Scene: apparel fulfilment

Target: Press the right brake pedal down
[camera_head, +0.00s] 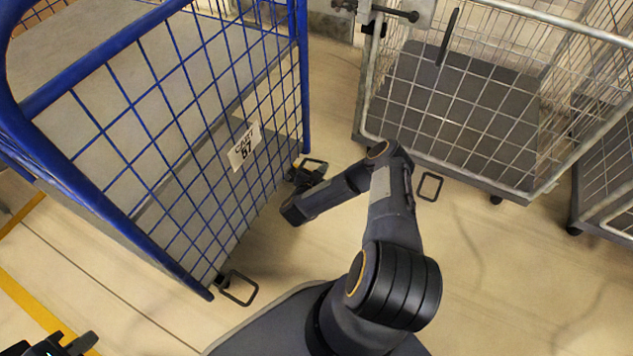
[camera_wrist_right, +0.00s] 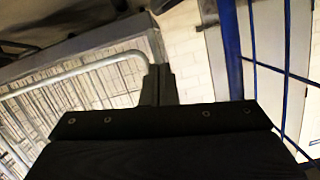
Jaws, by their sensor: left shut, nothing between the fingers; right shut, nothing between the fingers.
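The blue mesh cart (camera_head: 163,117) stands at the left. Its right brake pedal (camera_head: 314,166) is a black loop low at the far right corner. A second black loop pedal (camera_head: 240,290) is at the near corner. My right arm reaches over the floor, its wrist end low beside the right pedal. My right gripper (camera_wrist_right: 158,84) is shut and empty in its wrist view; in the head view its fingertips are hard to separate from the pedal, so contact cannot be told. My left gripper (camera_head: 72,345) is shut and empty at the lower left, partly cut off.
A grey wire cage cart (camera_head: 460,125) stands at the back right, with a black loop pedal (camera_head: 430,187) at its lower edge. Another grey cart (camera_head: 608,180) is at the far right. Floor (camera_head: 510,265) is clear right of my arm. The blue cart's mesh is close beside my right wrist.

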